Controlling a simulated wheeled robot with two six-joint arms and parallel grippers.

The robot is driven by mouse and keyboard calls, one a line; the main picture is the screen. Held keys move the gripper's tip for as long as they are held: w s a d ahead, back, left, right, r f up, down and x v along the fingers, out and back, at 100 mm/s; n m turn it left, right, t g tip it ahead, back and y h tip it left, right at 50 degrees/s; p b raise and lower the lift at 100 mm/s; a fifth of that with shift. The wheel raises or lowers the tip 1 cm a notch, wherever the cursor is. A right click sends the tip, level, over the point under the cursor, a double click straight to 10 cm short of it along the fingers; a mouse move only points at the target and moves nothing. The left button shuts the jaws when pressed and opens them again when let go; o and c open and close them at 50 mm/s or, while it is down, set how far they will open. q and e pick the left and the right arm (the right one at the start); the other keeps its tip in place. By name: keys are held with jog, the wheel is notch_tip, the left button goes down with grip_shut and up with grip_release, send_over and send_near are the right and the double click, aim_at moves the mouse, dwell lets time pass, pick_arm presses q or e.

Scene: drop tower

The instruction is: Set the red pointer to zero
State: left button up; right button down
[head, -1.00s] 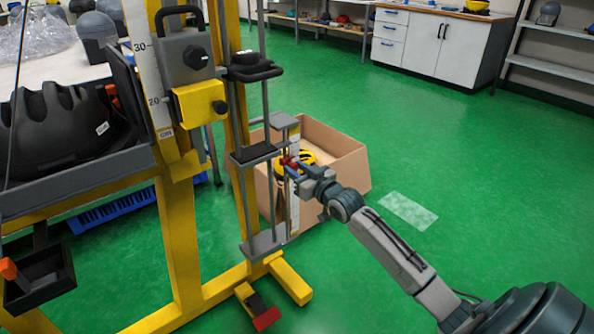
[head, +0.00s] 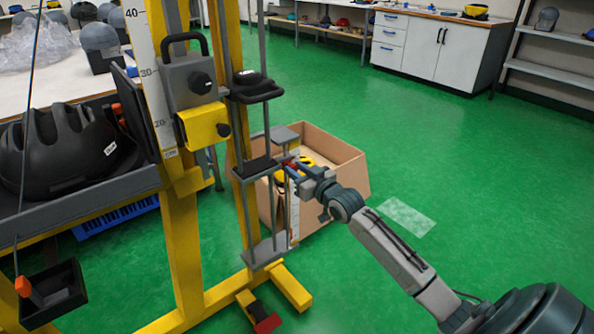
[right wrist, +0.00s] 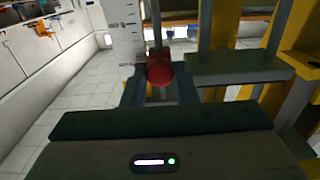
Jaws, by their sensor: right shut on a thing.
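The red pointer (right wrist: 159,70) shows as a round red knob between my right gripper's fingers in the right wrist view. In the head view the red pointer (head: 289,161) is a small red spot, mostly covered by the gripper. It sits on a white scale (head: 294,212) on the lower part of the drop tower. The scale (right wrist: 126,35) also shows behind the knob in the right wrist view, with markings too small to read surely. My right gripper (head: 299,169) is shut on the red pointer. My left gripper is not in view.
The yellow tower frame (head: 180,225) stands at left, with a grey platform (head: 262,252) below the scale. A cardboard box (head: 340,185) is behind the gripper. A black helmet (head: 70,150) lies on the left shelf.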

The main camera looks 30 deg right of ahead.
jog(key=shift+r, duration=0.3)
jog(key=c, duration=1.2)
grip_release()
jog(key=shift+o, duration=0.2)
jog(key=shift+f, duration=0.1)
